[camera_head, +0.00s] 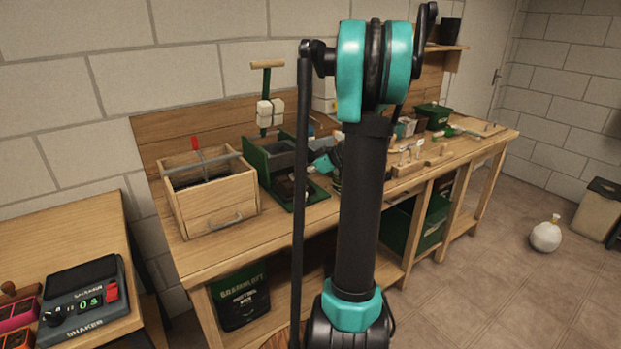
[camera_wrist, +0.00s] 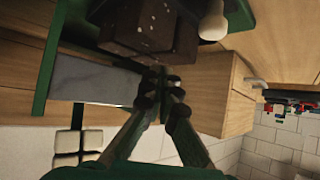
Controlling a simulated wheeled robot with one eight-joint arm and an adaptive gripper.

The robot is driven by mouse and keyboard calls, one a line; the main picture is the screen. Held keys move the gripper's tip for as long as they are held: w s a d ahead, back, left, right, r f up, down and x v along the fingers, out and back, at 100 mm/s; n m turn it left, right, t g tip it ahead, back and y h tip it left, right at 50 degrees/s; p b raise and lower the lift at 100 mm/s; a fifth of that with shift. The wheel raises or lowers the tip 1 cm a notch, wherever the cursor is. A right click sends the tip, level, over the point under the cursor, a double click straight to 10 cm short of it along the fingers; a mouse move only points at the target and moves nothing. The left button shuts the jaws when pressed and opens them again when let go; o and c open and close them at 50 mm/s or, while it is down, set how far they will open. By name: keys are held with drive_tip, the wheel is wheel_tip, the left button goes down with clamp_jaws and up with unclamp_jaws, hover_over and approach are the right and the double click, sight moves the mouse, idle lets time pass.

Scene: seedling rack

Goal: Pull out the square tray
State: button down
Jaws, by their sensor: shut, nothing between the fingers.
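My gripper (camera_wrist: 162,80) is shut and empty in the wrist view, its fingertips together beside dark brown soil-like blocks (camera_wrist: 150,27). A grey tray-like part (camera_wrist: 95,78) lies left of the fingertips, inside a green frame (camera_wrist: 49,70). In the head view the green frame (camera_head: 255,160) stands on the bench with the grey part (camera_head: 285,156) in its upper portion and dark blocks (camera_head: 288,187) low at its front. I cannot tell for sure which part is the square tray. Contact between my fingertips and the blocks is unclear. My arm hides part of the bench in the head view.
A wooden box (camera_head: 212,205) with a metal handle stands left of the green frame; it also shows in the wrist view (camera_wrist: 215,95). A wood-handled tool with white blocks (camera_head: 270,111) rises behind. A shaker (camera_head: 85,300) is on the left table. Floor at right is mostly clear.

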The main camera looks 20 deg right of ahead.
sight(298, 184)
drive_tip(key=shift+f, duration=0.65)
drive_tip(key=shift+s+f, duration=0.1)
drive_tip(key=shift+f, duration=0.05)
drive_tip(key=shift+s+d+f, duration=0.1)
drive_tip(key=shift+s+d, duration=0.05)
drive_tip(key=shift+s, duration=0.05)
drive_tip(key=shift+s+d, duration=0.7)
drive_tip(key=shift+d, duration=0.15)
